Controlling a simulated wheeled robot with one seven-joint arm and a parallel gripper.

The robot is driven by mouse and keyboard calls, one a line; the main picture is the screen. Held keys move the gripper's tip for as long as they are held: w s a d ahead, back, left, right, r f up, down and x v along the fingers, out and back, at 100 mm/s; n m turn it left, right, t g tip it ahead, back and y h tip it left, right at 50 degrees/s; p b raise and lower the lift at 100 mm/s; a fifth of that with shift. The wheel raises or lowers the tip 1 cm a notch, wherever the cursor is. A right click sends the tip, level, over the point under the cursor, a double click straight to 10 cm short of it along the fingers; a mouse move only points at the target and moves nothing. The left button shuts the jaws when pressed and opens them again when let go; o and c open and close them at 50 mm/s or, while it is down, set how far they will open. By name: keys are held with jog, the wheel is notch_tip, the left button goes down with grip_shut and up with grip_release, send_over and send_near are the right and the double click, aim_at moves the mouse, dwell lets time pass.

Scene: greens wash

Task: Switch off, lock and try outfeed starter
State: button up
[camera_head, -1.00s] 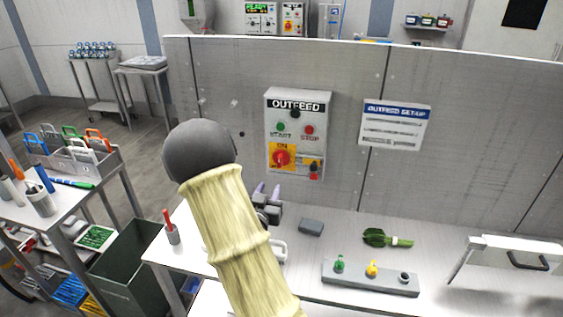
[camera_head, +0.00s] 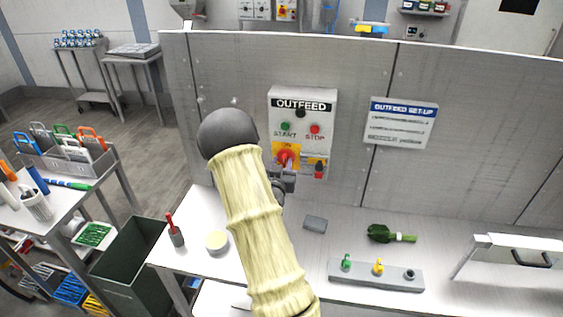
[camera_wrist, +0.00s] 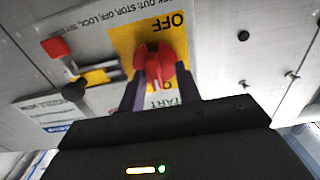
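The OUTFEED starter box (camera_head: 329,112) is on the grey wall panel, with a green START button (camera_head: 285,127) and a red STOP button (camera_head: 314,129). Its red rotary switch (camera_wrist: 153,62) sits on a yellow plate; OFF appears upside down in the wrist view. My gripper (camera_wrist: 158,75) is at the switch, its two dark fingers on either side of the red knob with a gap to the handle. Contact is unclear. In the head view my gripper (camera_head: 287,172) partly covers the switch.
A sign (camera_head: 401,122) hangs right of the box. A dark bin (camera_head: 130,262) stands left.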

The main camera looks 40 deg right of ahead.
jog(key=shift+a, duration=0.15)
jog(key=shift+s, duration=0.1)
jog(key=shift+c, duration=0.5)
jog(key=shift+s+d, duration=0.2)
jog(key=shift+s, duration=0.15)
grip_shut()
